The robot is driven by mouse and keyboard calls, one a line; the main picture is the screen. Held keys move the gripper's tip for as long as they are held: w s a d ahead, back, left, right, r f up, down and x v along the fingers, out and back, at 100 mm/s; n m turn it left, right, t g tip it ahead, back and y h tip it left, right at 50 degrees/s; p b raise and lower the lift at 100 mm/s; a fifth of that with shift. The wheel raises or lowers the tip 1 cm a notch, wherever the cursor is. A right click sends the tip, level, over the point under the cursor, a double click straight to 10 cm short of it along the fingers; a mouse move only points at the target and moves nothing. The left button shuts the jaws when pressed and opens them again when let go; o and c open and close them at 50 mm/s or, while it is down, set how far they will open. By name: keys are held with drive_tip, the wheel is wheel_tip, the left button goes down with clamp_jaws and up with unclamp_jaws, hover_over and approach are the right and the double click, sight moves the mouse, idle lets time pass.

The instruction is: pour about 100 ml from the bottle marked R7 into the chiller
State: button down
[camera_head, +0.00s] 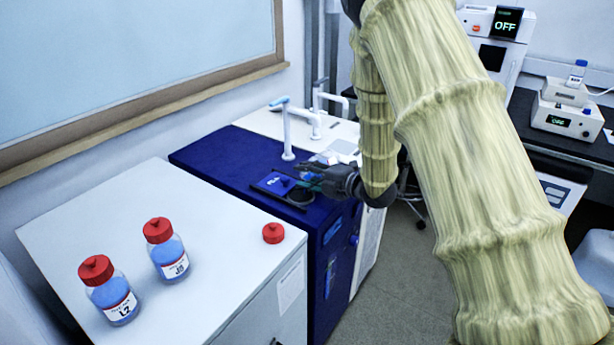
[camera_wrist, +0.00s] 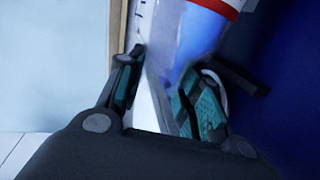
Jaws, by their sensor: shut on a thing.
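My gripper (camera_head: 318,180) is shut on a bottle (camera_wrist: 195,40) with blue liquid and a white label with a red band, seen between the fingers (camera_wrist: 165,95) in the wrist view. No marking on it can be read, and its mouth is out of that view. In the head view my gripper hides most of it; a pale part shows just above the fingers. The dark blue chiller (camera_head: 225,160) stands beyond the white bench. My gripper is over its top, close to a dark round opening (camera_head: 299,197) beside a blue flap (camera_head: 272,183).
A white tap-like pipe (camera_head: 288,135) rises behind the chiller top.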

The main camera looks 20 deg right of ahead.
idle(0.3)
drive_tip(key=shift+w+d+r+m+p, duration=0.15)
drive_tip(key=shift+r+m+p, duration=0.25)
drive_tip(key=shift+r+p, duration=0.6)
drive_tip(key=shift+w+d+r+m+y+p, duration=0.15)
drive_tip(key=shift+r+m+y+p, duration=0.15)
drive_tip(key=shift+r+m+p, duration=0.45)
drive_tip(key=r+p, duration=0.1)
drive_tip(key=r+m+p, duration=0.1)
drive_tip(key=p, duration=0.1)
drive_tip(key=r+p, duration=0.1)
drive_tip(key=shift+w+d+r+m+g, duration=0.1)
drive_tip(key=shift+d+m+g, duration=0.2)
drive_tip(key=shift+m, duration=0.05)
drive_tip(key=shift+d+r+m+y+p, duration=0.1)
drive_tip(key=shift+r+m+y+p, duration=0.35)
drive_tip(key=shift+p, duration=0.25)
drive_tip(key=shift+f, duration=0.1)
